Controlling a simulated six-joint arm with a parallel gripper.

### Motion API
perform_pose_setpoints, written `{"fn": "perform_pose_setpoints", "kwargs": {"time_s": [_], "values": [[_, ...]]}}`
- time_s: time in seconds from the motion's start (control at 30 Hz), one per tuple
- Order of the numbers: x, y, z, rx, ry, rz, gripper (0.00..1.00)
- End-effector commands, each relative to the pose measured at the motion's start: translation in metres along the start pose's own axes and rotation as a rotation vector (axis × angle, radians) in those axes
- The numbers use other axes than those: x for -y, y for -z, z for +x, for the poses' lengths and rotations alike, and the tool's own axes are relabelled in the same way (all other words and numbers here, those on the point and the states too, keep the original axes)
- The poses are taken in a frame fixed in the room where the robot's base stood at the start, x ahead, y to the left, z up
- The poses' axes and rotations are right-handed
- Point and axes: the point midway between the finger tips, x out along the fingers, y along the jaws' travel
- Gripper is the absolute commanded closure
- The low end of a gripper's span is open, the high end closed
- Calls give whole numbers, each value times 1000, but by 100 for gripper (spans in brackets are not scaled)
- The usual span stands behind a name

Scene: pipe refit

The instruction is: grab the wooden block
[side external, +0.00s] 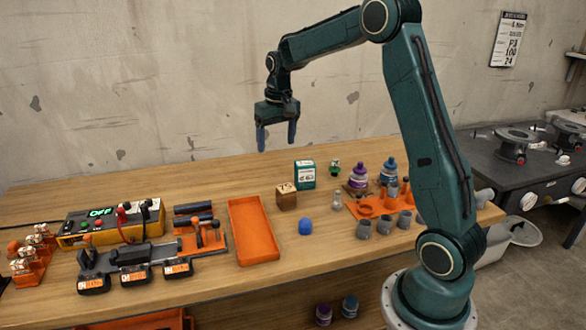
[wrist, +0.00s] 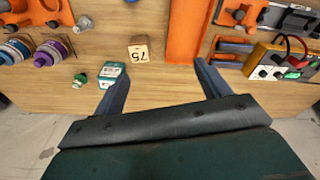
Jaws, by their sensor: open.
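The wooden block (side external: 286,197) is a small brown cube with dark markings on a pale top face. It sits on the wooden table between the orange tray and a green-and-white box. In the wrist view the block (wrist: 139,52) lies beyond the fingertips, between their lines, with "75" readable on it. My gripper (side external: 276,142) hangs open and empty in the air above the table, up and to the left of the block in the side view. Its two blue fingers are spread wide in the wrist view (wrist: 158,74).
An orange tray (side external: 254,255) lies left of the block. The green-and-white box (side external: 305,174) stands close behind it, and a blue cap (side external: 306,227) lies in front. Purple and blue bottles (side external: 388,171) and grey cups (side external: 384,226) stand to the right. A yellow meter box (side external: 110,222) is far left.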

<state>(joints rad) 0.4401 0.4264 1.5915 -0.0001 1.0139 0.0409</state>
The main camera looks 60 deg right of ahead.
Motion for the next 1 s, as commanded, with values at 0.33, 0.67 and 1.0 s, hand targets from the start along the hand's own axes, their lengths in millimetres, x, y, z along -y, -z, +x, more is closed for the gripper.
{"fn": "perform_pose_setpoints", "kwargs": {"time_s": [0.33,0.67,1.0], "values": [[-50,42,78,82,-10,102,25],[-70,53,108,109,-12,140,25],[-69,51,119,111,-12,139,25]]}}
